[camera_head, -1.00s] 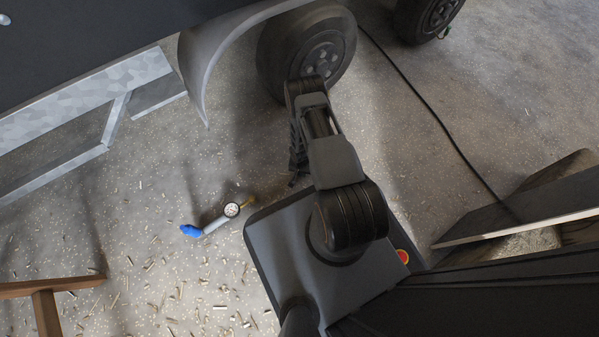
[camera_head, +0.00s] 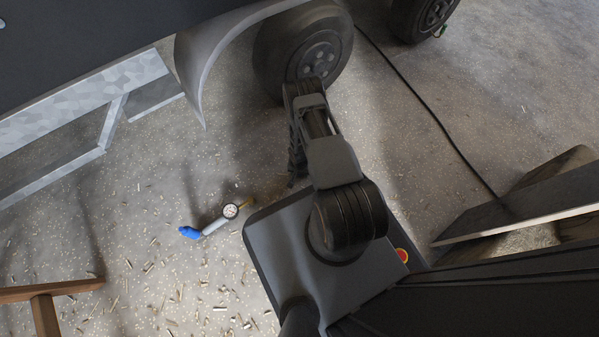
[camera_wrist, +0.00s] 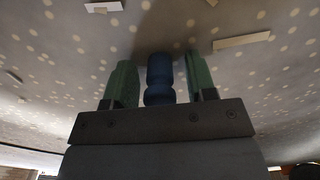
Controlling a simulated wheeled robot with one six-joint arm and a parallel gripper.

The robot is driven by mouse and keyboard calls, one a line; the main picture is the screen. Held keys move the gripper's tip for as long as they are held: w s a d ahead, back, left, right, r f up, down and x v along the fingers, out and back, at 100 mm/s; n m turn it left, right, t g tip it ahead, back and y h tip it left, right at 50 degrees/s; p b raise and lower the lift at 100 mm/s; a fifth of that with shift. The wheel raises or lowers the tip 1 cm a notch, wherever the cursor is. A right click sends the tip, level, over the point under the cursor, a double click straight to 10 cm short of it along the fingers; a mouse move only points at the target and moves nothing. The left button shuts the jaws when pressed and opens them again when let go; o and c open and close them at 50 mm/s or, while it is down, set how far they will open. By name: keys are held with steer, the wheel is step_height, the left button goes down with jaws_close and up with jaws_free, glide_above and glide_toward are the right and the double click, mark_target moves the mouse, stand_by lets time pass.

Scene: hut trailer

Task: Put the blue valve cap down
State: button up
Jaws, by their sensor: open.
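The blue valve cap (camera_wrist: 160,80) is a small, dark blue, ribbed cylinder in the wrist view. It is between the two green fingers of my gripper (camera_wrist: 160,62), with a gap on each side. My gripper is open, its fingers pointing at the speckled floor. The cap's far end is close to the floor, but I cannot tell whether it touches. In the head view my arm hides the cap and the fingers.
A trailer wheel (camera_head: 303,52) and grey fender (camera_head: 196,75) are ahead. A tyre gauge (camera_head: 214,226) with a blue end lies on the floor to the left. A black cable (camera_head: 432,112) runs right. Wood chips litter the floor; a wooden stand (camera_head: 47,292) is lower left.

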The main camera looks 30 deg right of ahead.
step_height(320, 180, up, 12)
steer(key=p, duration=0.6)
steer(key=shift+f, duration=0.15)
steer(key=shift+w+r+p, duration=0.1)
steer(key=shift+r+p, duration=0.25)
steer(key=w+a+r+n+t, duration=0.1)
steer(key=w+r+n, duration=0.15)
steer(key=r, duration=1.25)
steer(key=w+a+r+n, duration=0.1)
steer(key=w+a+r, duration=0.15)
steer(key=r, duration=1.25)
steer(key=s+a+r+n, duration=0.2)
steer(key=s+r, duration=0.5)
steer(key=r, duration=0.3)
steer(key=s+a+r+n+t, duration=0.1)
steer(key=s+a+r+n, duration=0.1)
steer(key=s+r, duration=0.6)
steer(key=shift+a+r+t, duration=0.3)
steer(key=shift+a+r, duration=0.1)
steer(key=shift+r, duration=0.45)
